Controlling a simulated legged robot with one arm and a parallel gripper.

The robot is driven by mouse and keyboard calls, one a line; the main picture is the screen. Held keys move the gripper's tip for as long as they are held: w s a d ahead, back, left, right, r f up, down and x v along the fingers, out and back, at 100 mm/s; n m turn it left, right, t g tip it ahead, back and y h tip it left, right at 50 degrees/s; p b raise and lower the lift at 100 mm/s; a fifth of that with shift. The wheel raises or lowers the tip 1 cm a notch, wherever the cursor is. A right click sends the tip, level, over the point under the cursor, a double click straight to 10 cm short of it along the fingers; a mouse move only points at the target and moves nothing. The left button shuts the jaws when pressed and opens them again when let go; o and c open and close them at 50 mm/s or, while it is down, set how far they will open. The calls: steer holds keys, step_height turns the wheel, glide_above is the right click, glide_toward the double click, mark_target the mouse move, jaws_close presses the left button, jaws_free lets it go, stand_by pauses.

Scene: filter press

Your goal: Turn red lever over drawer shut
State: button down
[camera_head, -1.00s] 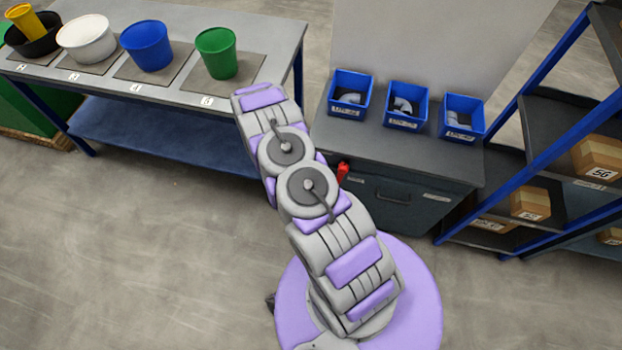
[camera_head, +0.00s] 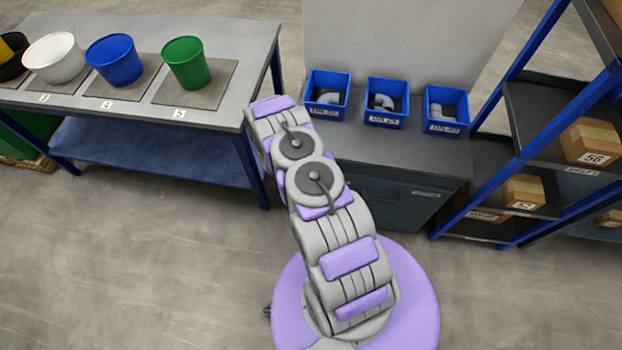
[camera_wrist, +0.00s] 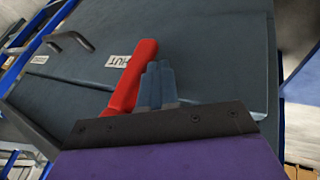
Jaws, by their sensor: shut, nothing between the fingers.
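The red lever (camera_wrist: 132,78) shows in the wrist view as a slanted bar on the dark grey drawer front (camera_wrist: 205,45). A white label (camera_wrist: 118,61) reading "HUT", partly covered, lies beside it. My gripper (camera_wrist: 158,72) is shut and empty, just right of the lever; I cannot tell whether they touch. A dark drawer handle (camera_wrist: 68,42) is at the upper left. In the head view, the drawer cabinet (camera_head: 395,205) stands behind my arm, which hides the lever.
Blue bins (camera_head: 387,103) with grey pipe fittings stand on the cabinet top. A shelf rack (camera_head: 545,145) with boxes is close on the right. A workbench (camera_head: 225,105) with coloured buckets is on the left. The floor at the lower left is clear.

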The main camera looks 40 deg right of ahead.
steer(key=shift+s+a, duration=0.4)
steer(key=shift+s, duration=0.45)
stand_by(0.3)
steer(key=shift+w, duration=0.1)
